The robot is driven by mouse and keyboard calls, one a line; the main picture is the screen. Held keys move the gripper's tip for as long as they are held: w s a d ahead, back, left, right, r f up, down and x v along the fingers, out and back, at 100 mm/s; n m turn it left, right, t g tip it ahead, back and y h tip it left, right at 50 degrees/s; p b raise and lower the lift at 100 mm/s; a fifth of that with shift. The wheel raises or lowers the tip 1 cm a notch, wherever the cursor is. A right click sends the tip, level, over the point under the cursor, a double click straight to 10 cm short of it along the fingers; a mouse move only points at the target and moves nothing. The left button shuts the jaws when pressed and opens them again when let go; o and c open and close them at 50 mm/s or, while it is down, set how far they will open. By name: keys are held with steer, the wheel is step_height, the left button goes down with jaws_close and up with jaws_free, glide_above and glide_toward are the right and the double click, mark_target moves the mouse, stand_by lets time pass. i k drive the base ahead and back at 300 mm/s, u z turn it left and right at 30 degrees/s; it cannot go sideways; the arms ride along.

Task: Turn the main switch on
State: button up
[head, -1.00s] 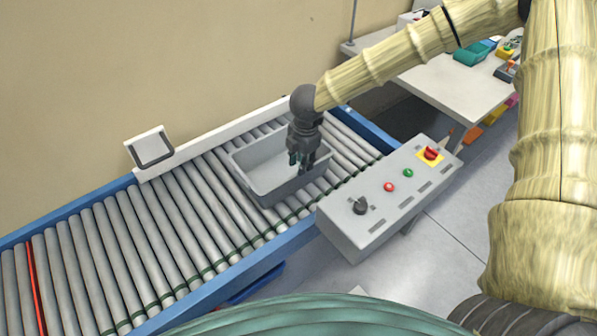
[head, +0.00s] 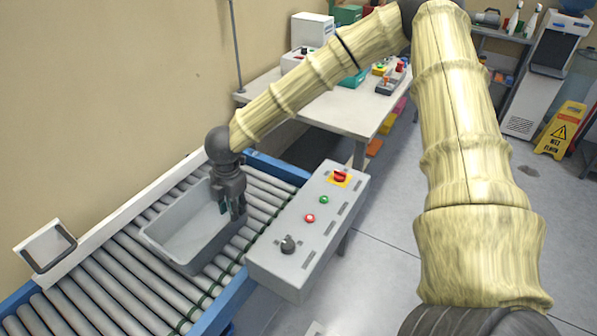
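The grey control box (head: 308,232) stands beside the conveyor, in the middle of the head view. On its top are a red rotary switch on a yellow plate (head: 340,177) at the far end, a green button (head: 324,199), a red button (head: 310,218) and a dark selector knob (head: 288,244) at the near end. No label can be read, and I cannot tell the red switch's setting. My gripper (head: 231,213) points down over the right side of the grey bin, left of the control box. It touches none of the controls. Its fingers are too small to judge their opening.
The grey bin (head: 169,236) sits on the roller conveyor (head: 125,275) and looks empty. A scanner-like frame (head: 46,246) stands at the conveyor's left edge. A white table (head: 335,112) with several devices is behind. A yellow wet-floor sign (head: 562,130) stands on open floor at right.

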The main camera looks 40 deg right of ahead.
mark_target(338, 177)
steer(key=z, duration=1.25)
